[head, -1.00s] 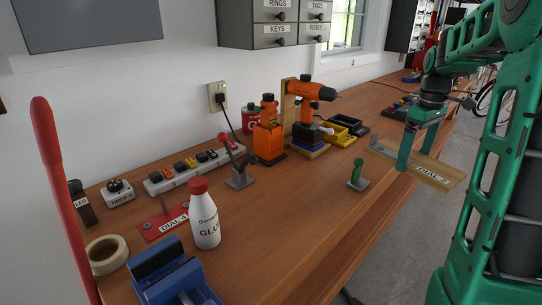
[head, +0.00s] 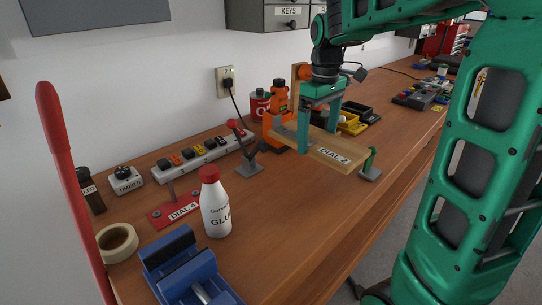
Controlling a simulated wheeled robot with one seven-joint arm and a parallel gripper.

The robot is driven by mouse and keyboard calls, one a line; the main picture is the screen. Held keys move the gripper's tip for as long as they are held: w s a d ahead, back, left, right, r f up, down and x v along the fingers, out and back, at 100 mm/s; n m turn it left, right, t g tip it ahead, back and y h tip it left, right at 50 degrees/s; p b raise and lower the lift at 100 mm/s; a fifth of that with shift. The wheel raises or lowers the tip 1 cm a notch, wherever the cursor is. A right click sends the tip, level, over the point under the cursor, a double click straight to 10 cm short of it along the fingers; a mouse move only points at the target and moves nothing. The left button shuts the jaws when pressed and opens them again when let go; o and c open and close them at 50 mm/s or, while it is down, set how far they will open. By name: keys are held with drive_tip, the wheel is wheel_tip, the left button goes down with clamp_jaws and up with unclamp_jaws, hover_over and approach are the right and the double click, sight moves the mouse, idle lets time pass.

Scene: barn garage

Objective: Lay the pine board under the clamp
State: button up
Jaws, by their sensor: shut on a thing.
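The pine board (head: 324,153), labelled DIAL 2, is in the head view right of centre, held roughly level. My gripper (head: 318,138) is shut on it, one green finger at its near side and one at its far side. The clamp (head: 247,157), a grey toggle with a raised lever and red knob, stands on the bench left of the board's left end. The board appears above the bench; its exact height is hard to judge. A green-topped post (head: 370,164) on a grey base stands by the board's right end.
A glue bottle (head: 214,203), blue vise (head: 184,267) and tape roll (head: 117,242) stand in front of the clamp. A power strip (head: 190,160) runs behind it. An orange tool (head: 278,112) and yellow bin (head: 352,125) are behind the board. The front right bench is clear.

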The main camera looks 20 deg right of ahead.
hover_over(310, 177)
wheel_tip(310, 177, down, 6)
drive_tip(key=shift+r, duration=0.15)
drive_tip(key=shift+d+f, duration=0.1)
drive_tip(key=shift+f, duration=2.15)
drive_tip(key=o, duration=1)
